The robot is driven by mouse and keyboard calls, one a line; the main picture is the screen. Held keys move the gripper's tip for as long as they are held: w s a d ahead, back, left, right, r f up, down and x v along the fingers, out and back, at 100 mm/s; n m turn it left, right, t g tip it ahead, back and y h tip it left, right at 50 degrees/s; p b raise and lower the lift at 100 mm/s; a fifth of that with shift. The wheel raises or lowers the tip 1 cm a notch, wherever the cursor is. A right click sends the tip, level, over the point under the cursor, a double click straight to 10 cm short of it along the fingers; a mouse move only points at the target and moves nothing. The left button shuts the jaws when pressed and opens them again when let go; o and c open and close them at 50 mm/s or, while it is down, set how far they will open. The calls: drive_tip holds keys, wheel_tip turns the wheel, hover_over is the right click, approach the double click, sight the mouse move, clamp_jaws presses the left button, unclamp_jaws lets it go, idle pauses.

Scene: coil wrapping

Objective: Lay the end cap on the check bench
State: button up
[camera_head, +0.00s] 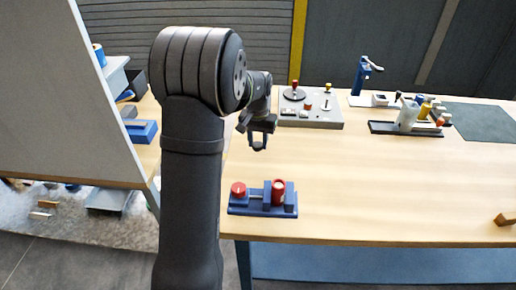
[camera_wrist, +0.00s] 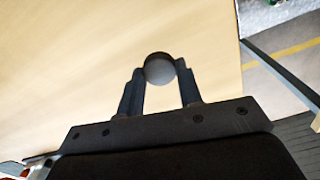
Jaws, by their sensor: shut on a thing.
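My gripper (camera_head: 258,133) hangs above the back left part of the wooden bench (camera_head: 370,200). It is shut on a small round dark-rimmed piece with a grey face, which I take to be the end cap (camera_wrist: 159,69). In the wrist view the piece sits between the two fingertips of my gripper (camera_wrist: 159,86), with bare wood beyond it. In the head view the cap (camera_head: 259,145) is a small dark shape under the fingers, apart from the bench top as far as I can tell.
A blue fixture (camera_head: 250,208) with red parts stands at the front left edge. A grey panel (camera_head: 312,112) with knobs is behind my gripper. A black tray (camera_head: 400,128) with tools, a blue stand (camera_head: 359,80) and a dark mat (camera_head: 482,122) lie at the back right. The bench middle is clear.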

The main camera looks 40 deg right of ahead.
sight(258, 144)
drive_tip(key=shift+f, duration=1.7)
drive_tip(key=shift+f, duration=0.2)
drive_tip(key=o, duration=0.9)
drive_tip(key=shift+r, duration=0.1)
wheel_tip(258, 144, up, 12)
drive_tip(key=shift+r, duration=0.1)
